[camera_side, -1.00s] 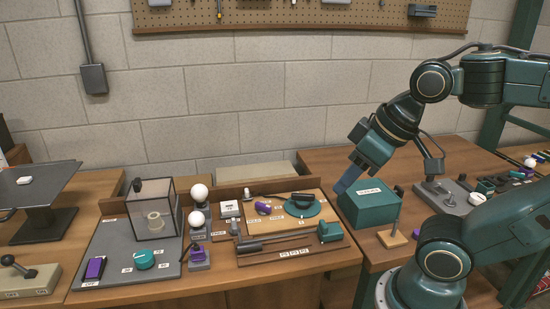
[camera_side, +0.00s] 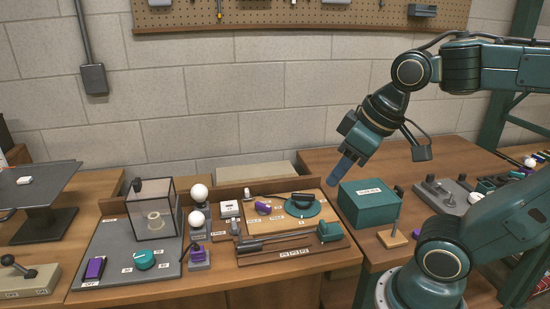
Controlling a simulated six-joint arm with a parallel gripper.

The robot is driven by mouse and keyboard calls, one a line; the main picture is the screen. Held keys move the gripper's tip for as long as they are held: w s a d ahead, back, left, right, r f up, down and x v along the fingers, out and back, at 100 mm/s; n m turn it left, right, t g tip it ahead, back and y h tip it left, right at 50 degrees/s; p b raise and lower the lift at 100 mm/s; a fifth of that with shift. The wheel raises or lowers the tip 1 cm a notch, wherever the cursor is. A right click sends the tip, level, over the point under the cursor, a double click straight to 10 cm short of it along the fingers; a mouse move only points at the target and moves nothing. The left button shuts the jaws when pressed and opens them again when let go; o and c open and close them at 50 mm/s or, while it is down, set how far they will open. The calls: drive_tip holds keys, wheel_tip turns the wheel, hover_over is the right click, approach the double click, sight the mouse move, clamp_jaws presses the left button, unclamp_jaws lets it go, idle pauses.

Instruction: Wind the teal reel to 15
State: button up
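A round teal reel (camera_side: 145,259) sits on the grey board (camera_side: 112,273) at the left of the bench, with small white labels around it. The label figures are too small to read. A flat teal disc (camera_side: 302,208) with a dark piece across it lies on the wooden board at the right. My gripper (camera_side: 334,183) points down and left in the air near the teal box, well to the right of the reel. Its blue fingers overlap in this view, so I cannot tell whether they are open. No held object shows.
A clear dark-framed case (camera_side: 154,209) stands behind the reel. A purple switch block (camera_side: 95,268) lies left of it. White globes (camera_side: 199,193) on stands and a purple part (camera_side: 197,253) stand to its right. A teal box (camera_side: 369,203) is beside my gripper.

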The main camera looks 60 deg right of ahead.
drive_tip(key=w+d+n+g, duration=0.1)
drive_tip(key=w+d+g, duration=0.1)
drive_tip(key=w+d, duration=0.25)
drive_tip(key=n+g, duration=0.3)
drive_tip(key=n, duration=0.1)
hover_over(303, 194)
wheel_tip(303, 194, down, 8)
drive_tip(key=shift+f, duration=0.1)
wheel_tip(303, 194, down, 14)
drive_tip(key=shift+r, duration=0.15)
drive_tip(key=shift+c, duration=0.3)
clamp_jaws()
